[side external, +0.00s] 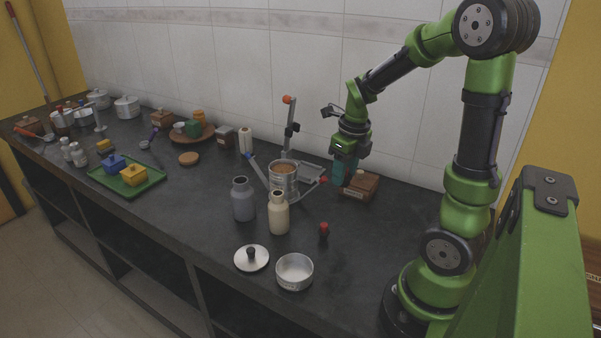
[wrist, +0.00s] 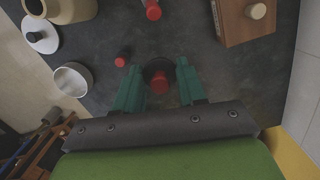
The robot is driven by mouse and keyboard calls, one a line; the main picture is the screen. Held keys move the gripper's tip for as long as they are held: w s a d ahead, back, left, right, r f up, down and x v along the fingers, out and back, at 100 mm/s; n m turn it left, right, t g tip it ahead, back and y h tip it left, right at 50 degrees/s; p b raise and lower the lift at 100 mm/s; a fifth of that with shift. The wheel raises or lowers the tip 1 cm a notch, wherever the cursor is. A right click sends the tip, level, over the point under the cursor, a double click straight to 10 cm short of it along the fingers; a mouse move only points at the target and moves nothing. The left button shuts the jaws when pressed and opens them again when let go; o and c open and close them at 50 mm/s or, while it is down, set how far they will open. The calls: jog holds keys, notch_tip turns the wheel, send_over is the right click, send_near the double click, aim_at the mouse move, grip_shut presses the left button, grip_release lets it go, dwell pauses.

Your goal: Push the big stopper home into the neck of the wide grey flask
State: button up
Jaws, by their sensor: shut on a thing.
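The wide grey flask (side external: 243,203) stands upright on the dark counter in the side view, with its dark neck opening uncovered. It is not recognisable in the wrist view. My gripper (side external: 344,172) is well to the right of the flask and further back, above the counter beside a wooden box. In the wrist view my gripper's teal fingers (wrist: 160,86) are shut on the big stopper, a dark round body with a red knob (wrist: 159,84). In the side view the fingers hide the stopper. I cannot tell its exact height above the counter.
A cream flask (side external: 279,215) stands close right of the grey one. Behind are a tin (side external: 284,182) and a metal stand with a red-tipped arm. A small red stopper (side external: 323,232), pot (side external: 294,272), lid (side external: 251,259) and wooden box (side external: 361,187) stand around.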

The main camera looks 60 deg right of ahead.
notch_tip(320, 180, up, 11)
jog(key=w+a+r+n, duration=0.1)
jog(key=w+a+n, duration=0.15)
jog(key=w, duration=0.65)
jog(key=w+a+n, duration=0.2)
jog(key=w+a, duration=0.2)
jog(key=w, duration=0.5)
jog(key=w+a+f+n, duration=0.1)
jog(key=w+a+n, duration=0.1)
jog(key=w+a, duration=0.3)
jog(key=shift+m+y, duration=0.25)
jog(key=shift+y, duration=0.05)
jog(key=shift+w+d+f, duration=0.1)
jog(key=shift+d+f, duration=0.05)
jog(key=shift+f, duration=2.5)
jog(key=shift+d+f, duration=0.15)
jog(key=shift+f, duration=2.5)
jog(key=shift+f, duration=1)
jog(key=o, duration=1.1)
jog(key=shift+o, duration=0.5)
